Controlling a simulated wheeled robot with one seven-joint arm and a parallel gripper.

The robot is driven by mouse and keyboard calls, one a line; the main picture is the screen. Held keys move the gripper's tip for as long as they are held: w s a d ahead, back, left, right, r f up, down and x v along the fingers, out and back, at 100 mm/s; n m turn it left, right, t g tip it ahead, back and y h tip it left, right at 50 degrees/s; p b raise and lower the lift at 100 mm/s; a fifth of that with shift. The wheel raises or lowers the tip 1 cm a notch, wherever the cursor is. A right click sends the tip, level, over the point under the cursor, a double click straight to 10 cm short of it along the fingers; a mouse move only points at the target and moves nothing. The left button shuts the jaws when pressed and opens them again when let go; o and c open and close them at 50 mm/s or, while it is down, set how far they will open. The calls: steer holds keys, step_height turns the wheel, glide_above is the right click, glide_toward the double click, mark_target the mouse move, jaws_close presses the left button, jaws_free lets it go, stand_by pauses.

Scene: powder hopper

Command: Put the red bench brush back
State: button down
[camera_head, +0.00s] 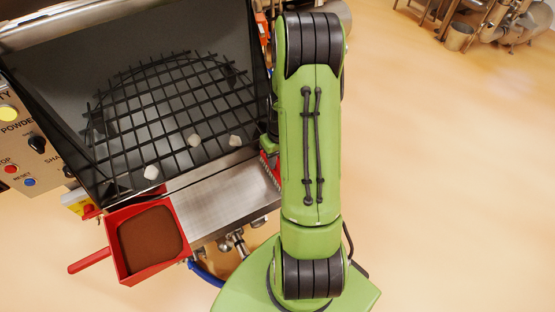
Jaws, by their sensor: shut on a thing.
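The red bench brush (267,163) shows only in part, at the right end of the steel shelf, just left of my green arm. A strip of its red body and its pale bristles are visible; the arm hides the rest. I cannot tell whether the brush touches the shelf.
The open hopper (50,72) has a black grid (182,112) with several pale lumps on it. The steel shelf (215,199) in front is mostly bare. A red scoop (113,262) with brown powder sits at its left end. A control panel (22,150) stands left.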

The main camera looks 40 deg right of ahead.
steer(key=c, duration=0.9)
jaws_free()
steer(key=shift+o, duration=0.2)
step_height(320, 180, up, 12)
steer(key=p, duration=0.3)
steer(key=a+r+n+t+h, duration=0.1)
steer(key=a+r+n+t, duration=0.1)
steer(key=a+r, duration=0.85)
steer(key=s+a+r+t, duration=0.1)
steer(key=s+a+r, duration=0.2)
steer(key=s+a, duration=0.1)
steer(key=s+a+r+n+t, duration=0.1)
steer(key=s+a+r+t, duration=0.1)
steer(key=s+a, duration=0.3)
steer(key=shift+s+a+r, duration=0.25)
steer(key=shift+s+r, duration=0.5)
steer(key=shift+s, duration=0.2)
